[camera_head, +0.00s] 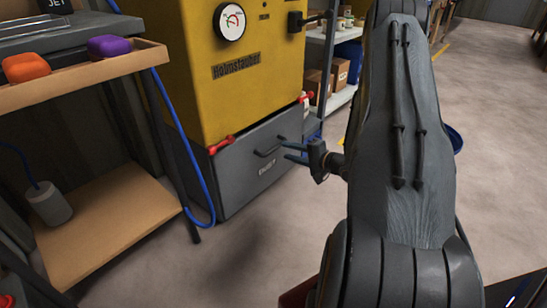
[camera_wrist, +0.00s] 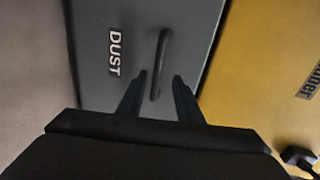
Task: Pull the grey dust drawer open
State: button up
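The grey dust drawer (camera_head: 240,175) forms the base of the yellow machine and sits flush under it, shut. Its dark bar handle (camera_head: 270,147) is on the front face, above a white label. In the wrist view the drawer front (camera_wrist: 195,20) carries a DUST label (camera_wrist: 115,52) beside the handle (camera_wrist: 160,65). My gripper (camera_head: 287,152) is just in front of the handle. In the wrist view its two fingers (camera_wrist: 160,78) are apart, with the handle's near end showing between them. I cannot tell whether either finger touches the handle.
The yellow machine (camera_head: 190,60) stands above the drawer, with red clamps (camera_head: 221,144) at its lower edge. A wooden bench (camera_head: 100,215) and blue hose (camera_head: 190,150) are at left. Shelves with boxes (camera_head: 340,75) stand behind. The floor (camera_head: 260,260) before the drawer is clear.

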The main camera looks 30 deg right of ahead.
aim_at(275, 148)
jog(key=b+x, duration=0.4)
jog(key=x, duration=0.3)
jog(key=shift+w+a+f, duration=0.15)
jog(key=shift+w+f, duration=0.1)
grip_shut()
